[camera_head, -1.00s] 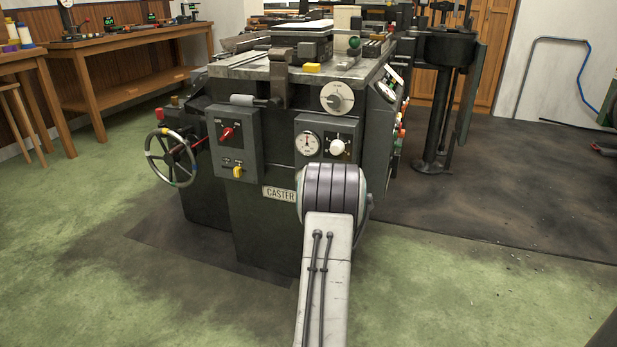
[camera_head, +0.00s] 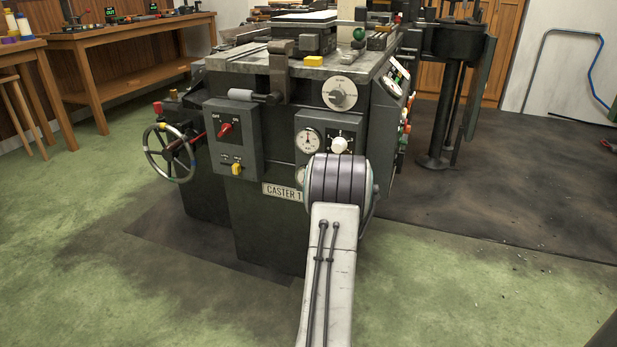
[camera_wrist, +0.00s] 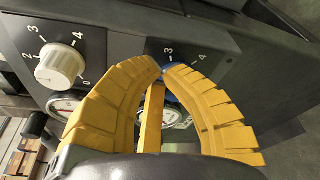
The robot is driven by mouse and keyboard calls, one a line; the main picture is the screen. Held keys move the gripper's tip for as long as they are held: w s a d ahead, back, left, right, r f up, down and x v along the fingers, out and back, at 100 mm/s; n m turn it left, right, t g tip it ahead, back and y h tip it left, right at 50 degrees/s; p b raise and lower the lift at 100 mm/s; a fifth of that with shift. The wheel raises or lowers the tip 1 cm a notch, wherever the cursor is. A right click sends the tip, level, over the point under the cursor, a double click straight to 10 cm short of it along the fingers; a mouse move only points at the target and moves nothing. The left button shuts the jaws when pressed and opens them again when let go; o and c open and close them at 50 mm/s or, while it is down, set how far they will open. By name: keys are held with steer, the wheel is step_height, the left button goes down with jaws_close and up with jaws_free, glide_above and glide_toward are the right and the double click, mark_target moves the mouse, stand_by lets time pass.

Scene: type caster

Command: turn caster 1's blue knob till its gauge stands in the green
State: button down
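Caster 1 is the dark grey machine with a "CASTER 1" plate (camera_head: 282,191) in the head view. In the wrist view the blue knob (camera_wrist: 177,67) shows as small blue parts behind my fingertips, beneath a scale marked 3 and 4. My gripper (camera_wrist: 163,69) has yellow fingers, with tips close together at the knob. Whether they clasp it or only lie in front is unclear. A gauge with some green (camera_wrist: 176,114) shows between the fingers, mostly covered; its needle is not readable. In the head view my arm hides the blue knob and gripper.
A white knob (camera_wrist: 60,66) with its own scale is left of my fingers; it also shows in the head view (camera_head: 339,145) beside a round gauge (camera_head: 308,140). A handwheel (camera_head: 170,153) sticks out at the left. Green floor in front is clear.

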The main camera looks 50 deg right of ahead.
steer(key=shift+w+a+f, duration=0.15)
steer(key=shift+w+f, duration=0.05)
steer(key=shift+f, duration=0.45)
stand_by(0.7)
steer(key=shift+s+d+f, duration=0.2)
steer(key=shift+s+f, duration=0.3)
steer(key=shift+f, duration=0.25)
stand_by(0.5)
steer(key=shift+s+d, duration=0.1)
steer(key=shift+s, duration=0.2)
stand_by(0.3)
steer(key=shift+r, duration=0.2)
